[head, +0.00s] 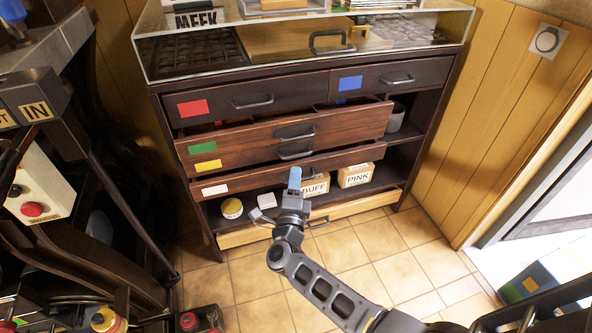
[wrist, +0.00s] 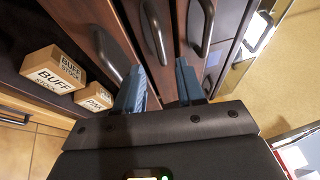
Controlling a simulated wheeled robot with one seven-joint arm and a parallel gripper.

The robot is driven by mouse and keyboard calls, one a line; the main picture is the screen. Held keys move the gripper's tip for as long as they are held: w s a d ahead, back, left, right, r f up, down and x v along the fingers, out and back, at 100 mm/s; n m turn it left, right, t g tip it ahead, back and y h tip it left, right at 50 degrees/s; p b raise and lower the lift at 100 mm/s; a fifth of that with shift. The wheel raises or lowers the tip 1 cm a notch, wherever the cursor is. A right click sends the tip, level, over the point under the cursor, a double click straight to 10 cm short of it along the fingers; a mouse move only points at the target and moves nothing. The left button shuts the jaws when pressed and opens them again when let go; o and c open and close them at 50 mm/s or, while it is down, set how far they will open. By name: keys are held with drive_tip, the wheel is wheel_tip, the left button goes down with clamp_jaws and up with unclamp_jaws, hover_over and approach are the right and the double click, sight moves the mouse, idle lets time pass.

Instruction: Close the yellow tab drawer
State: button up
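The yellow tab (head: 208,165) marks a dark wood drawer front in the middle of the cabinet, between the green-tab drawer (head: 250,137) above and the white-tab drawer (head: 250,183) below. Its bar handle (head: 295,152) is visible. The drawers in this stack stand out from the cabinet, but I cannot tell how far the yellow one does. My gripper (head: 294,178) is low in front of the white-tab drawer. In the wrist view my gripper (wrist: 160,85) is open and empty, its blue fingers apart. The middle handle (wrist: 155,30) shows beyond the gap; contact cannot be told.
Boxes marked BUFF (head: 315,184) and PINK (head: 355,175) sit on the low shelf, with a round tin (head: 232,208) at left. Red-tab (head: 240,103) and blue-tab (head: 390,77) drawers are above. A machine stands at left; tiled floor (head: 395,240) is clear.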

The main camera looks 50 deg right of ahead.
drive_tip(key=shift+s+a, duration=0.15)
drive_tip(key=shift+a, duration=0.1)
drive_tip(key=shift+a, duration=0.1)
drive_tip(key=shift+c, duration=0.8)
drive_tip(key=a+n+t+y, duration=0.1)
drive_tip(key=a+y, duration=0.1)
drive_tip(key=a+r+n+t+y, duration=0.1)
drive_tip(key=a+n, duration=0.1)
drive_tip(key=a, duration=0.1)
drive_tip(key=a+n+t+y, duration=0.1)
drive_tip(key=a+y, duration=0.1)
drive_tip(key=a, duration=0.1)
drive_tip(key=shift+r+n+t+y, duration=0.2)
drive_tip(key=shift+n+t+y, duration=0.1)
drive_tip(key=shift+t, duration=0.1)
clamp_jaws()
drive_tip(key=y+b, duration=0.1)
drive_tip(key=b, duration=0.1)
approach(257, 155)
drive_tip(key=shift+n, duration=0.4)
drive_tip(key=x, duration=0.7)
